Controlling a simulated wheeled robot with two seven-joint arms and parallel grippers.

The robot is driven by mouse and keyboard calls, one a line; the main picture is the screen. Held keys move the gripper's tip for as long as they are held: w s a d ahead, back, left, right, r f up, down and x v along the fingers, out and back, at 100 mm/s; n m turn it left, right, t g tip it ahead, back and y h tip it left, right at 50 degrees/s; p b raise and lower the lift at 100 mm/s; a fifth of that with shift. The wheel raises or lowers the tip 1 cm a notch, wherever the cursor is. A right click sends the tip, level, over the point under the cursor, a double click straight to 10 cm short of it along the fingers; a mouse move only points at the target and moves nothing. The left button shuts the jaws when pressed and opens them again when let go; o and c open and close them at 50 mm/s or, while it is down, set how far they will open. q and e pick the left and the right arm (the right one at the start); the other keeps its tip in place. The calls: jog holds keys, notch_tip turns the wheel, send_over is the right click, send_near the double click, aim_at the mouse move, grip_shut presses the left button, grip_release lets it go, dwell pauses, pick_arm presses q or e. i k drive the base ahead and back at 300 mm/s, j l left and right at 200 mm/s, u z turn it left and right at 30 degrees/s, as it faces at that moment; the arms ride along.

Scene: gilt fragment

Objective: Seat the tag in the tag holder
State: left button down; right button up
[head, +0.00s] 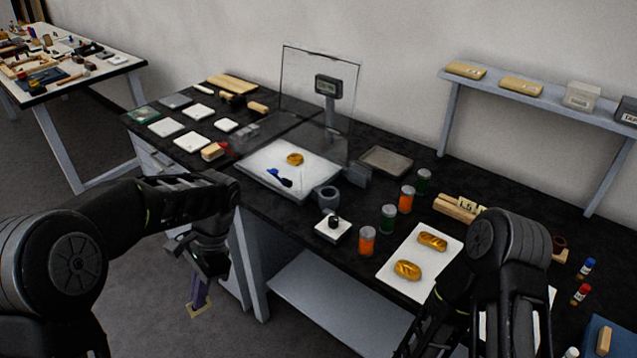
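My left gripper (203,268) is in front of the bench's near edge, over the floor, pointing down. A small piece with a purple strip and a cream end (200,308) hangs from its fingers in the air; I cannot tell for sure that it is the tag.
Several jars and a white board (398,266) with two gilt pieces stand nearer the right arm. A raised shelf (550,103) is behind.

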aim_at(360, 170)
jog(key=i+j, duration=0.15)
jog(key=j, duration=0.2)
jog(key=i+j, duration=0.2)
jog(key=j, duration=0.15)
jog(key=i+j, duration=0.15)
jog(key=j, duration=0.2)
jog(key=i+j, duration=0.15)
jog(key=j, duration=0.2)
jog(key=z, duration=2.1)
